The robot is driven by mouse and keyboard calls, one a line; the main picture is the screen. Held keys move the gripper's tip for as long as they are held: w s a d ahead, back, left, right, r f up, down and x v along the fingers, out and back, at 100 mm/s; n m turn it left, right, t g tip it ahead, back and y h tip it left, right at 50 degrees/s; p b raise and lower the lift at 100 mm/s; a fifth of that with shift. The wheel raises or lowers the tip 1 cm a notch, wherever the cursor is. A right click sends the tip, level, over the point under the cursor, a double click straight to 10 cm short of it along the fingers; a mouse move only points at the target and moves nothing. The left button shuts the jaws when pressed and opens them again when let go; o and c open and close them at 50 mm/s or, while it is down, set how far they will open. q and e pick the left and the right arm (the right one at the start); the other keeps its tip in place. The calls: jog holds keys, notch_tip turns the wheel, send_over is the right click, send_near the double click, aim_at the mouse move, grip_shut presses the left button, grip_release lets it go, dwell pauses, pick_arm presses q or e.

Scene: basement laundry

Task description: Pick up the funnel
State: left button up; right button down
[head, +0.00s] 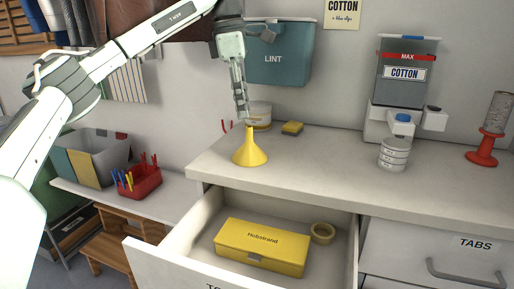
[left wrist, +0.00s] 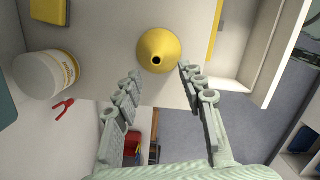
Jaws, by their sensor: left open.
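The yellow funnel (head: 250,150) stands on the counter near its left front edge, wide mouth down and spout up. It also shows in the left wrist view (left wrist: 158,50), its spout opening facing the camera. My left gripper (head: 241,112) points down just above the funnel's spout in the head view. In the left wrist view its two fingers (left wrist: 158,72) are spread apart, one on each side of the funnel, with nothing between them held. My right gripper is in neither view.
A white tub (head: 258,115) and a yellow sponge (head: 292,128) stand behind the funnel. An open drawer (head: 200,222) below holds a yellow box (head: 262,246) and a tape roll (head: 322,233). A cotton dispenser (head: 402,85) stands right. The counter's middle is clear.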

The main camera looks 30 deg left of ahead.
aim_at(249, 127)
pick_arm(q)
notch_tip(249, 127, down, 2)
jog(key=shift+d, duration=0.1)
jog(key=f, duration=0.2)
jog(key=w+f, duration=0.1)
jog(key=shift+d+f, duration=0.25)
jog(key=shift+d, duration=0.1)
jog(key=shift+f, duration=0.45)
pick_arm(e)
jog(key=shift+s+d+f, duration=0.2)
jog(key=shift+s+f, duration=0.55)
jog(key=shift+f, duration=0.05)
pick_arm(q)
grip_shut()
